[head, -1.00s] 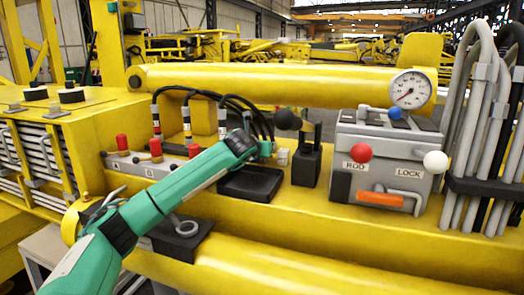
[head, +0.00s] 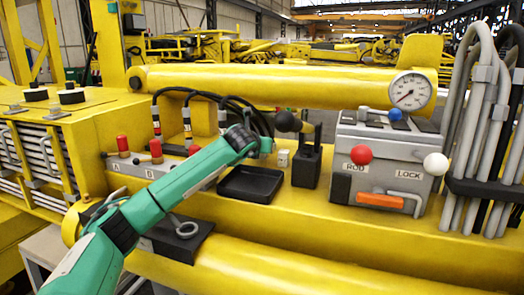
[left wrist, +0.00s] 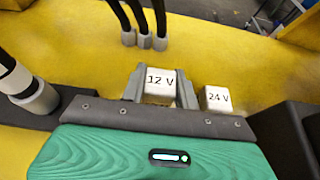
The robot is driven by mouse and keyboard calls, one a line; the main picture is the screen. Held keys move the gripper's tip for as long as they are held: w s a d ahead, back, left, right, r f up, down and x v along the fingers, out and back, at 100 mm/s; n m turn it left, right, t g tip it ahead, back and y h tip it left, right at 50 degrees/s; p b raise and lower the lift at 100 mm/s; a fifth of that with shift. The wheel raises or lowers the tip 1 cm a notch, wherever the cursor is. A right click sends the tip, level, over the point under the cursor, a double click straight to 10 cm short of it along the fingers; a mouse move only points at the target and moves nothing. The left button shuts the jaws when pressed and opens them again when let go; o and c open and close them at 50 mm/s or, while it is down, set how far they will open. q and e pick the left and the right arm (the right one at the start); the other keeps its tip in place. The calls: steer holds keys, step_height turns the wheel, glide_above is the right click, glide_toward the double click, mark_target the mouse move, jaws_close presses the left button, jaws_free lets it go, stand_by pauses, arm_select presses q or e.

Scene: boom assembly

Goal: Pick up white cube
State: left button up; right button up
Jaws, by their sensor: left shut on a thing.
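A white cube marked 12 V (left wrist: 160,79) sits between the two fingers of my left gripper (left wrist: 160,88) in the left wrist view. The fingers are shut on its sides. A second white cube marked 24 V (left wrist: 216,97) stands just right of the gripper, outside the fingers. In the head view my left gripper (head: 265,146) is at the back of the yellow deck, and one white cube (head: 283,158) shows just right of it. The held cube is hidden there by the gripper. I cannot tell whether it is clear of the deck. My right gripper is not in view.
A black tray (head: 250,184) lies in front of the cubes. A black block with a lever (head: 307,166) and a grey ROD/LOCK control box (head: 385,160) stand to the right. Red-capped levers (head: 155,148) and black hoses (head: 212,97) are at the left and behind.

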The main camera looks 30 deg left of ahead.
arm_select(q)
step_height(320, 180, up, 18)
steer(key=p, duration=0.6)
steer(key=shift+r, duration=0.2)
steer(key=shift+f, duration=0.1)
